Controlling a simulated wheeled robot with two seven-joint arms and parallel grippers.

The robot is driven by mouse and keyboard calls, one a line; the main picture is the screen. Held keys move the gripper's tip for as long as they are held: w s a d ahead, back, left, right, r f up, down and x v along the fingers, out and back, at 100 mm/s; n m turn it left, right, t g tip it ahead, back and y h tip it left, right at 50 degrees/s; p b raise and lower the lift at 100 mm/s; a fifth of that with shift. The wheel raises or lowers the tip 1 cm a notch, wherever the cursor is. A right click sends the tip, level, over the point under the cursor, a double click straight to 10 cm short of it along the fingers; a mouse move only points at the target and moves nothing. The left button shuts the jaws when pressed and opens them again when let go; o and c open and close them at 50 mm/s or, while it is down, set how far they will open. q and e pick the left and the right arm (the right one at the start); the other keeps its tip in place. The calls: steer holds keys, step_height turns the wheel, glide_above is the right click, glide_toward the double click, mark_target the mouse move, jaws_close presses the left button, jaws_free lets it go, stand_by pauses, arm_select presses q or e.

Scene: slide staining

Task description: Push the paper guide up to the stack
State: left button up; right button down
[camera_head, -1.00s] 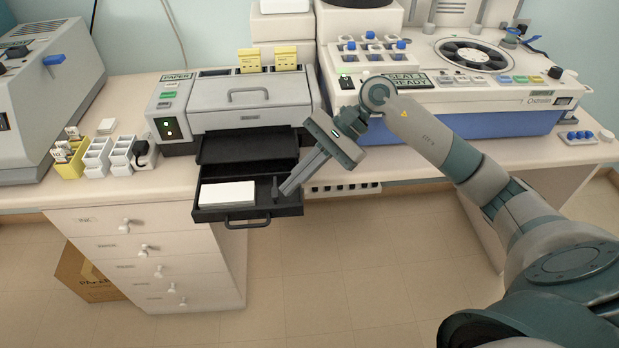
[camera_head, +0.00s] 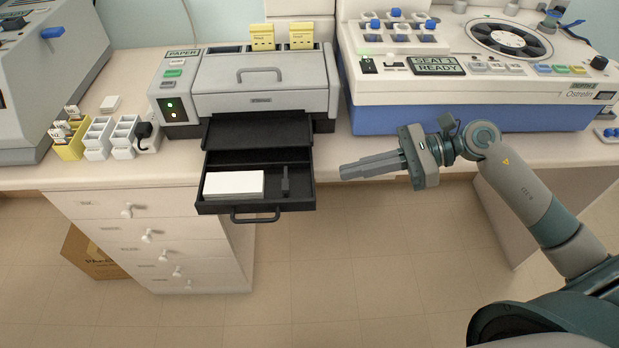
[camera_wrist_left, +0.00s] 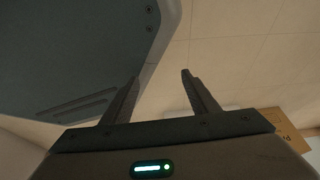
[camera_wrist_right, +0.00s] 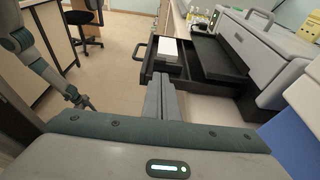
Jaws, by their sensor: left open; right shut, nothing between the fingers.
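The paper guide (camera_head: 285,181) is a small dark upright piece in the open black paper tray (camera_head: 305,203). The white paper stack (camera_head: 233,184) lies to its left, with a narrow gap between them. My right gripper (camera_head: 342,172) is shut and empty, its fingers pointing left, just outside the tray's right wall and apart from the guide. In the right wrist view the stack (camera_wrist_right: 167,48) shows beyond the fingers (camera_wrist_right: 160,80); the guide is hard to make out there. My left gripper (camera_wrist_left: 160,76) is open and empty over the floor, outside the head view.
The grey printer-like machine (camera_head: 262,98) stands behind the tray. A larger white and blue machine (camera_head: 470,118) is at the right. Slide racks (camera_head: 98,137) stand on the counter at left. Free space lies in front of and right of the tray.

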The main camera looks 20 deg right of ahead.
steer(key=p, duration=0.3)
glide_toward(287, 184)
steer(key=p+x, duration=0.1)
steer(key=x, duration=0.3)
steer(key=shift+w+a+f, duration=0.1)
steer(key=shift+a+f, duration=0.1)
steer(key=shift+f, duration=0.05)
arm_select(q)
steer(key=s+a+r+g, duration=0.1)
steer(key=s+a, duration=0.3)
steer(key=s, duration=0.6)
steer(key=shift+s+r+g+y, duration=0.15)
steer(key=shift+g+y, duration=0.25)
steer(key=shift+g, duration=0.5)
arm_select(e)
steer(key=shift+w+a+f, duration=0.15)
steer(key=shift+a+f, duration=0.2)
steer(key=shift+a, duration=0.15)
steer(key=shift+a, duration=0.1)
steer(key=a, duration=0.2)
steer(key=w+a, duration=0.1)
steer(key=a, duration=0.1)
steer(key=shift+w, duration=0.1)
arm_select(q)
steer(key=shift+f, duration=0.35)
